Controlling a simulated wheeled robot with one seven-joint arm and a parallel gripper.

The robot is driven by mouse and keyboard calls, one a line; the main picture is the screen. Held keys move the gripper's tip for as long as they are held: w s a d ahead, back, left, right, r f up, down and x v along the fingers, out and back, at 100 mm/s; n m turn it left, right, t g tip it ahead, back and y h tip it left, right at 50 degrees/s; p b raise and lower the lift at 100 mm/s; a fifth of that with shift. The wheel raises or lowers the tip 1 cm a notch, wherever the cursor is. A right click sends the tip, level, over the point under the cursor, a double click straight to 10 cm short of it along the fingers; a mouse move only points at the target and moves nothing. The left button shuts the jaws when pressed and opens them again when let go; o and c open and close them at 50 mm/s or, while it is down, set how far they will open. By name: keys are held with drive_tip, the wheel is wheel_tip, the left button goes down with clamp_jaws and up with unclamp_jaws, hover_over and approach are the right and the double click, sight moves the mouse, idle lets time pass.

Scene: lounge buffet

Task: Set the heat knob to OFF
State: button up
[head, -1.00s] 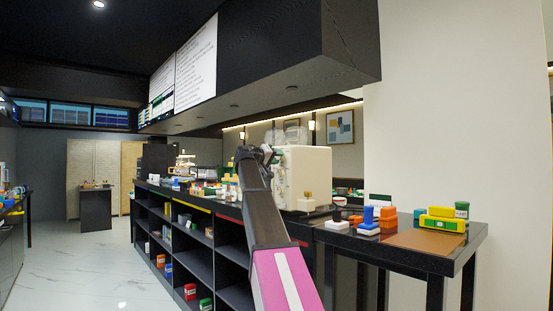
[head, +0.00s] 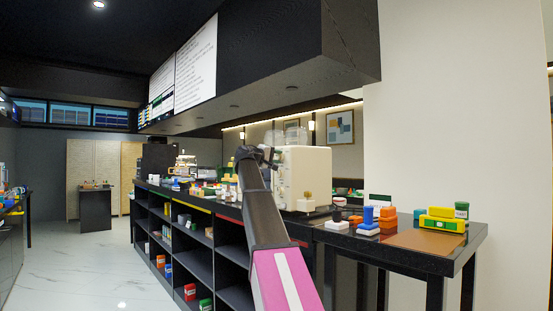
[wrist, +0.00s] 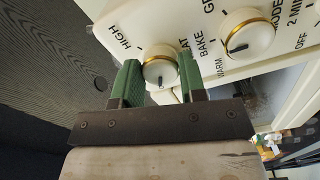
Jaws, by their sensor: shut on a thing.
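The heat knob (wrist: 160,68) is a white dial with a gold ring on a cream oven panel (wrist: 185,25). Its dark pointer mark faces down in the wrist view. HIGH is printed to its left; the heat label beside it is partly hidden by a finger. My gripper (wrist: 158,62) has its green fingers on both sides of the knob, shut on it. In the head view the cream oven (head: 305,172) stands on the counter, and the end of my arm is at its left front side; the knob cannot be made out there.
A second knob (wrist: 247,35) sits close to the right, with BAKE and WARM near it; OFF and 2 MIN are printed further right. A black side table (head: 440,250) with coloured blocks stands right of the oven. Open floor (head: 80,265) lies left of the shelves.

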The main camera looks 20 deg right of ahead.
drive_tip(key=o, duration=0.9)
drive_tip(key=shift+a, duration=0.15)
drive_tip(key=v, duration=1)
drive_tip(key=shift+s+a, duration=0.15)
drive_tip(key=shift+a, duration=0.1)
drive_tip(key=s+a+f+n+y, duration=0.1)
drive_tip(key=f+y, duration=0.2)
drive_tip(key=f, duration=1.2)
drive_tip(key=s+a+f+g+y, duration=0.1)
drive_tip(key=s+f+y, duration=0.15)
drive_tip(key=f, duration=1.25)
drive_tip(key=s+a+f+n+y, duration=0.1)
drive_tip(key=f+y, duration=0.2)
drive_tip(key=f, duration=1.2)
drive_tip(key=s+a+f+m+g+y, duration=0.1)
drive_tip(key=s+a+f+y, duration=0.1)
drive_tip(key=s+f, duration=0.6)
drive_tip(key=s+a+f+m+g+y, duration=0.1)
drive_tip(key=s+a+f+g+y, duration=0.1)
drive_tip(key=s+a+f, duration=0.3)
drive_tip(key=s+a+f+g+y, duration=0.2)
drive_tip(key=s+f, duration=1)
drive_tip(key=f, duration=0.8)
drive_tip(key=shift+s+a+m+y, duration=0.2)
drive_tip(key=shift+a+y, duration=0.15)
drive_tip(key=shift+y, duration=0.3)
drive_tip(key=shift+s+a+m+y, duration=0.2)
drive_tip(key=shift+a+y, duration=0.15)
drive_tip(key=shift+y, duration=0.25)
